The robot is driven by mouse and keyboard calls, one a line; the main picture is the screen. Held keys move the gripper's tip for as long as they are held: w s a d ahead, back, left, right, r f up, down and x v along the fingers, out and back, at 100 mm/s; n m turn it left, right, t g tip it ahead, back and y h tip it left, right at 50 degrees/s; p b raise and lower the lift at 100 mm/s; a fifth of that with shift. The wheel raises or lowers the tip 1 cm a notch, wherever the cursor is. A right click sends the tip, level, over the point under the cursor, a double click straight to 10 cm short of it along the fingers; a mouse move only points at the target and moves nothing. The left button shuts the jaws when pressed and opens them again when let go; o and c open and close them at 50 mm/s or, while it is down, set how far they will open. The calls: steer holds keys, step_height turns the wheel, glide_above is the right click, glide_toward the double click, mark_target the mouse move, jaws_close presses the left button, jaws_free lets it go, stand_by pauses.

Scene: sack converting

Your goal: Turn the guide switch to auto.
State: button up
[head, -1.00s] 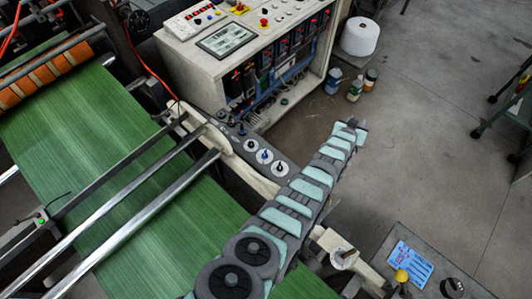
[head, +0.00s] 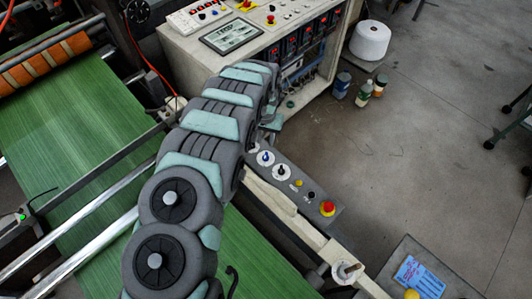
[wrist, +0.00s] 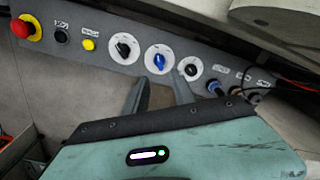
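The control panel (wrist: 215,72) carries three rotary knobs on white dials: a black knob (wrist: 124,47), a blue knob (wrist: 158,60) and another dark knob (wrist: 190,69). I cannot read which one is the guide switch. My gripper (wrist: 161,88) is open and empty. Its two fingers point at the panel below the blue knob, the right fingertip close to the dark knob; contact does not show. In the head view, the blue knob (head: 265,157) and black knob (head: 282,171) show, while my arm hides part of the panel and the fingers.
A red emergency button (wrist: 22,28), a black switch (wrist: 61,34) and a yellow button (wrist: 89,44) sit along the panel. A control cabinet (head: 185,60) stands behind; green web (head: 90,130) runs at left.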

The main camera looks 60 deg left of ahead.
mark_target(266, 155)
step_height(266, 155, down, 8)
steer(key=shift+w+d+f+b, duration=0.1)
steer(key=shift+f+b, duration=0.05)
steer(key=shift+b, duration=0.5)
steer(key=shift+f+b, duration=0.35)
steer(key=shift+f, duration=0.35)
jaws_close()
